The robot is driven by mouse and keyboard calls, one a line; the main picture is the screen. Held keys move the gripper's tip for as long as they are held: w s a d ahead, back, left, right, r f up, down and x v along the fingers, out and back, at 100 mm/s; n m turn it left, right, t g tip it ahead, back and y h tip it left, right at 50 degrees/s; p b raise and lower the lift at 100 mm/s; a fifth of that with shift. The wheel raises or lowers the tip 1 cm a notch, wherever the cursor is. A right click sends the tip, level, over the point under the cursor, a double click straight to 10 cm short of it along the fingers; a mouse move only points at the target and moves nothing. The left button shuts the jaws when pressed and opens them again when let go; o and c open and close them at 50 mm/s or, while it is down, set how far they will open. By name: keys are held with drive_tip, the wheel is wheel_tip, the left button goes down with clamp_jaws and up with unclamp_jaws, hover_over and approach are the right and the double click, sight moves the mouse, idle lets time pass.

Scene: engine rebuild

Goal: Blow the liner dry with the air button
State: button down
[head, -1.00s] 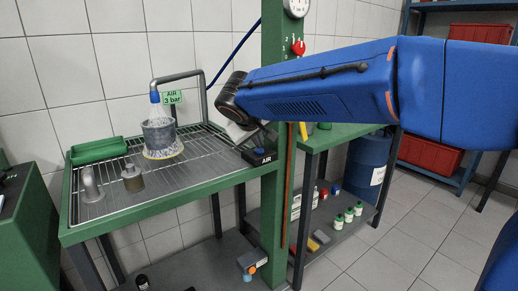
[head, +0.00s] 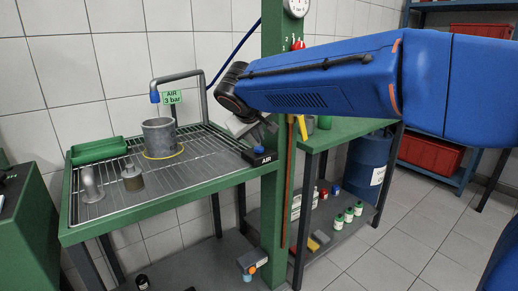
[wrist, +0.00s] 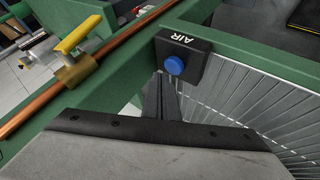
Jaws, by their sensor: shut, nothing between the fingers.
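The liner (head: 158,136), a grey metal cylinder, stands upright on the wire rack inside a yellow ring (head: 163,154). The blue-tipped air nozzle (head: 155,97) hangs above it from a bent grey pipe, with no spray showing. The air button is a blue knob (wrist: 174,65) on a black box marked AIR (wrist: 185,52) at the rack's front right corner; the box also shows in the head view (head: 262,157). My gripper (wrist: 161,76) is shut and empty, its fingertips just beside the button, with a small gap apparent. Contact cannot be told for certain.
A green tray (head: 99,150), an elbow pipe (head: 91,184) and a small grey cylinder (head: 132,178) are on the rack. A green post (head: 273,120) stands right of the box. A copper pipe with a yellow-handled valve (wrist: 78,35) runs close by.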

sight(259, 149)
drive_tip(key=shift+r, duration=0.1)
drive_tip(key=shift+r, duration=2.4)
drive_tip(key=shift+w+r, duration=0.1)
idle(2.8)
